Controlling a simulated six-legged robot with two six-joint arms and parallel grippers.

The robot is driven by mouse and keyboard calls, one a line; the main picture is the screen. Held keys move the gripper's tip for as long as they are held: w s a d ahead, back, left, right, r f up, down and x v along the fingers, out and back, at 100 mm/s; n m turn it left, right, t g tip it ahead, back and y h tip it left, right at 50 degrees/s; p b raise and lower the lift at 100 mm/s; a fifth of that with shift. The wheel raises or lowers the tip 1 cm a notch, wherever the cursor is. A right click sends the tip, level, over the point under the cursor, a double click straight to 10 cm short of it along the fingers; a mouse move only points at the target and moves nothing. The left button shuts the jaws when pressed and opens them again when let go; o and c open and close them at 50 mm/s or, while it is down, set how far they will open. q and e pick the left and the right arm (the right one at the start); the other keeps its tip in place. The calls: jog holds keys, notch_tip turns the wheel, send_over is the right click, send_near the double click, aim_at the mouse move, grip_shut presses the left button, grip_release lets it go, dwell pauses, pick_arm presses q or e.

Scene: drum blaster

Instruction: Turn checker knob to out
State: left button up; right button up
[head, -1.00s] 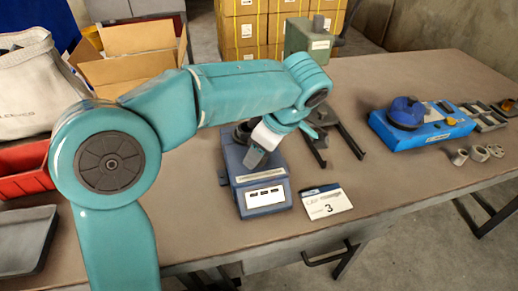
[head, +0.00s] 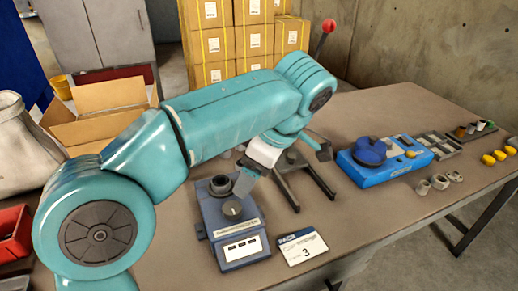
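The checker (head: 238,228) is a blue-grey box on the table with a label and a small display panel on its front. Its round grey knob (head: 232,208) is on top, with a dark round socket (head: 221,185) behind it. My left arm reaches across from the left. The grey fingertip of my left gripper (head: 245,184) points down close above and behind the knob; I cannot tell whether it touches. The gripper's opening is not clear from this angle. The knob's marking is too small to read. My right gripper is out of view.
A blue fixture (head: 402,168) with a round blue part, grey rings (head: 440,181) and trays lie further right. An open cardboard box (head: 98,112) stands left behind my arm.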

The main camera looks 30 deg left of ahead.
pick_arm(q)
jog(key=shift+p+v, duration=0.5)
jog(key=shift+v, duration=1.5)
